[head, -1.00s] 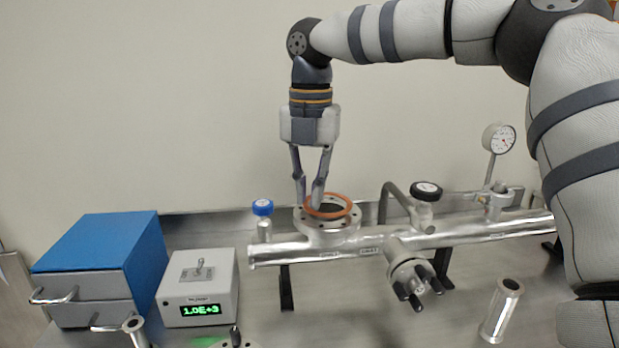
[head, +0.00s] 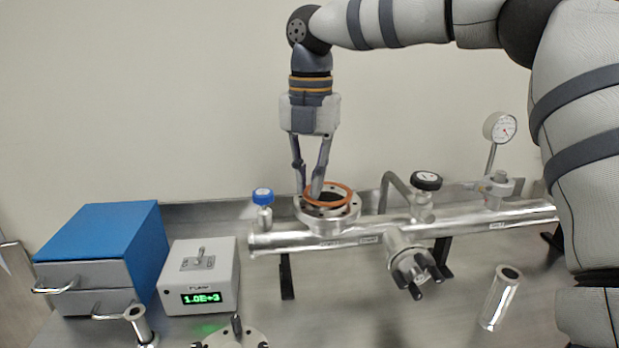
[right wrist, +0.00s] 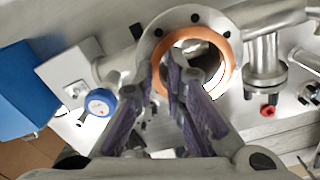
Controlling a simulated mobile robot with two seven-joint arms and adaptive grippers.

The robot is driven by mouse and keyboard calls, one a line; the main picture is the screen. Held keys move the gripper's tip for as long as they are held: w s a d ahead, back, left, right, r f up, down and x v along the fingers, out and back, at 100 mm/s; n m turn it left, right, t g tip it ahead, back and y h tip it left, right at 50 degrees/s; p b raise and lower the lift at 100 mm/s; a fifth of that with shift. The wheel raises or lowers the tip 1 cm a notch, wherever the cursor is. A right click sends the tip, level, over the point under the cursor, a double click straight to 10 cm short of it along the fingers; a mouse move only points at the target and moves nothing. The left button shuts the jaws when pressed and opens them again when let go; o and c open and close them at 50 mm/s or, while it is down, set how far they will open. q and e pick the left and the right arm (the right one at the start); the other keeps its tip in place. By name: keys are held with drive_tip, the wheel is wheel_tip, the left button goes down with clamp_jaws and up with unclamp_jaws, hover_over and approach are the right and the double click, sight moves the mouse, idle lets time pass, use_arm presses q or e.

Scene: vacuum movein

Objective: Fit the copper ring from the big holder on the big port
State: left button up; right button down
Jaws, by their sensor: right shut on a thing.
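The copper ring (head: 343,202) is a thin orange-brown band. My right gripper (head: 308,193) is shut on its left side and points down. The ring lies level over the round bolt-holed flange of the big port (head: 328,219), at or just above its top face; I cannot tell if they touch. In the right wrist view the ring (right wrist: 233,62) surrounds the port opening and looks roughly centred on the flange (right wrist: 149,47). The fingers of the right gripper (right wrist: 163,82) cover its near left part. My left gripper is not in view.
The metal pipe (head: 290,240) carries a blue-capped valve (head: 263,205), a black-knobbed valve (head: 425,195) and a gauge (head: 499,127). A grey display box (head: 200,275) and blue-topped cabinet (head: 100,240) stand left. An upright metal tube (head: 500,300) stands front right.

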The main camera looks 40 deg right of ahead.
drive_tip(key=shift+f, duration=0.65)
idle(0.9)
drive_tip(key=c, duration=1.6)
unclamp_jaws()
drive_tip(key=shift+s, duration=0.1)
drive_tip(key=shift+o, duration=0.2)
drive_tip(key=shift+r, duration=0.3)
wheel_tip(320, 180, up, 11)
drive_tip(key=shift+r, duration=0.2)
